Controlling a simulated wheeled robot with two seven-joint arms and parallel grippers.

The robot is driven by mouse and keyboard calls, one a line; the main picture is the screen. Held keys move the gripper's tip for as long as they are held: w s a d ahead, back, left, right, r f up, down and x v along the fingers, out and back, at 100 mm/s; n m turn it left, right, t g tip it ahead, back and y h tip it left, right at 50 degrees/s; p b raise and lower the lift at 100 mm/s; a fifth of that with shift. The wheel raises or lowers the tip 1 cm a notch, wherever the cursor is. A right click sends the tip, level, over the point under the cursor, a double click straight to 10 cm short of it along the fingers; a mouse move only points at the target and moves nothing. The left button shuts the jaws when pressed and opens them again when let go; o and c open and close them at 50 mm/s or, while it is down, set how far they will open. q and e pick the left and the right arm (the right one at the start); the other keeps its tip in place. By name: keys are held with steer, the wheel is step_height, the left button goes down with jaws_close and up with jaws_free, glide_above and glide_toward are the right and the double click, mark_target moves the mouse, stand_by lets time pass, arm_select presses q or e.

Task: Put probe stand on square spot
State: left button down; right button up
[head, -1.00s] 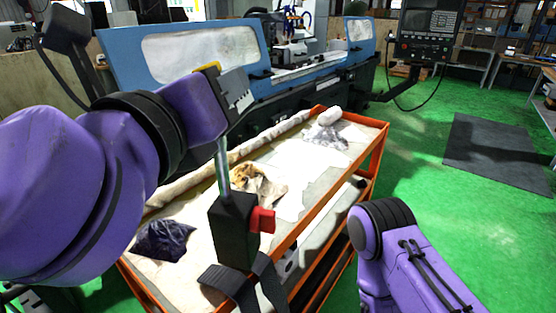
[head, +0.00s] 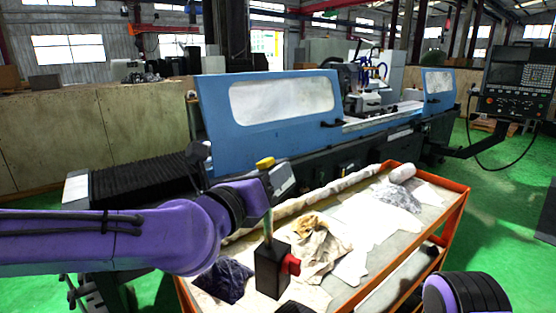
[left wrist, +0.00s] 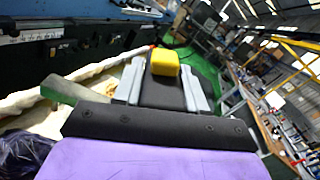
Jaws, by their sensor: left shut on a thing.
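The probe stand (head: 270,268) is a black block with a red knob on its right side and a pale upright rod on top. My left gripper (head: 279,181) is shut on the upper part of it, by the rod, and the block hangs nearly upright below, in front of the cart in the head view. In the left wrist view the gripper's fingers (left wrist: 165,92) show with a yellow piece (left wrist: 165,62) at their end. A pale bar, perhaps the rod, sticks out to the left. I cannot make out a square spot.
An orange-rimmed cart (head: 452,215) stands below, with crumpled cloths (head: 318,246), a dark cloth (head: 224,281) and a white roll (head: 402,173). The blue grinder (head: 230,140) stands behind it, with a control panel (head: 519,82) to the right. Green floor lies free at right.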

arm_select(q)
steer(key=shift+w+a+f, duration=0.25)
steer(key=shift+w+f, duration=0.05)
steer(key=shift+w, duration=0.2)
steer(key=f, duration=0.1)
steer(key=f+p, duration=0.1)
steer(key=f, duration=0.1)
steer(key=shift+w+a+f, duration=0.1)
steer(key=shift+w+f, duration=0.15)
steer(key=shift+f, duration=0.15)
steer(key=shift+s+f, duration=0.1)
steer(key=shift+f, duration=0.1)
steer(key=c, duration=0.6)
jaws_free()
steer(key=shift+f, duration=0.15)
steer(key=shift+c, duration=0.2)
steer(key=shift+s, duration=0.1)
